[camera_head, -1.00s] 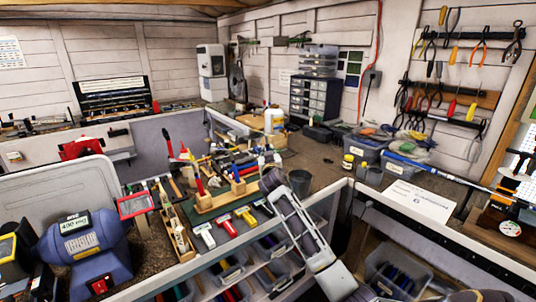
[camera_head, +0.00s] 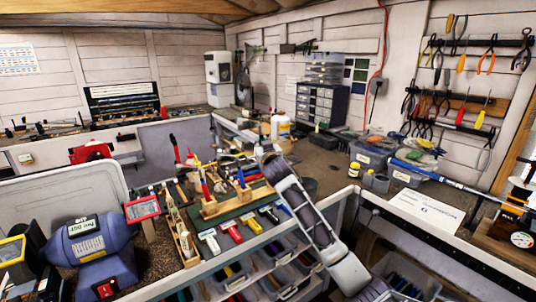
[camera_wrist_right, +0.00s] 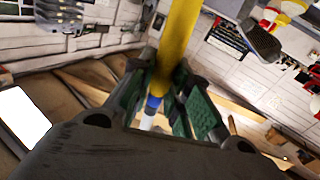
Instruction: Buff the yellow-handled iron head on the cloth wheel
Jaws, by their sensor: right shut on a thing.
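My right gripper (camera_wrist_right: 168,78) is shut on a yellow handle (camera_wrist_right: 181,28) in the right wrist view; the handle runs between its green-padded fingers. A blue and white piece shows below the fingers. In the head view my right arm reaches over the bench to the wooden rack (camera_head: 226,202); its fingers are too small to make out there. A grey club-like head (camera_wrist_right: 258,40) shows at the upper right of the wrist view; I cannot tell whether it belongs to the yellow handle. The blue buffing machine (camera_head: 92,243) stands at lower left; its cloth wheel is not clear. My left gripper is out of view.
Several coloured hammer-like tools (camera_head: 231,230) lie in front of the rack. A long wooden tray (camera_head: 182,238) lies between rack and machine. Pliers (camera_head: 487,62) hang on the wall.

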